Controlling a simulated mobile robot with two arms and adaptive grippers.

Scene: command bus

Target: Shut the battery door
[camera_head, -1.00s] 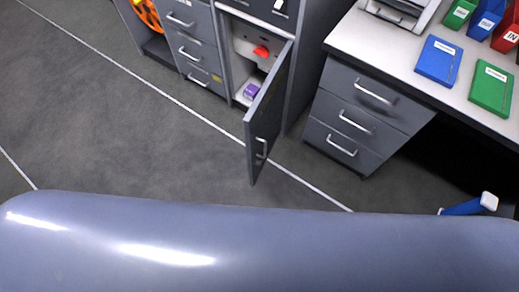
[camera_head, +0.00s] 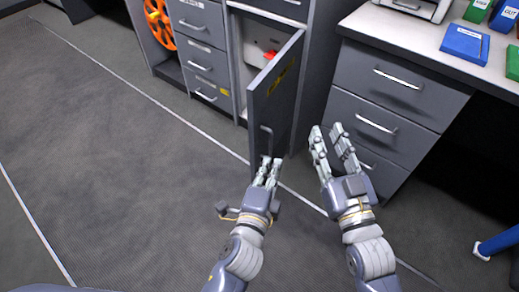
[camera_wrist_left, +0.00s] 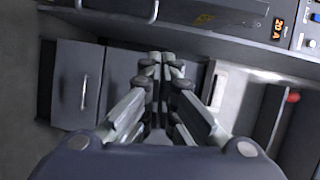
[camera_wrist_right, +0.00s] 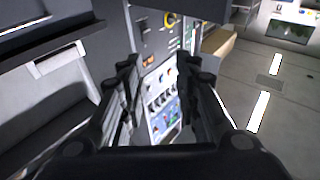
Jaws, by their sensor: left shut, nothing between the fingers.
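The battery door (camera_head: 277,92) is a tall grey panel with a yellow label and a bar handle (camera_head: 267,140) low on its outer face. It stands open, swung out from a cabinet compartment. My left gripper (camera_head: 270,163) is at the lower end of the door, just below the handle. Its fingers are together and empty; they also show closed in the left wrist view (camera_wrist_left: 165,62). I cannot tell if they touch the door. My right gripper (camera_head: 328,135) is to the right of the door, fingers apart and empty; it also shows in the right wrist view (camera_wrist_right: 157,75).
Inside the compartment is a pale unit with a red part (camera_head: 270,55), partly hidden by the door. A drawer cabinet (camera_head: 385,95) under a desk stands close on the right. Another drawer stack (camera_head: 203,50) stands left. The floor (camera_head: 110,150) at left is clear.

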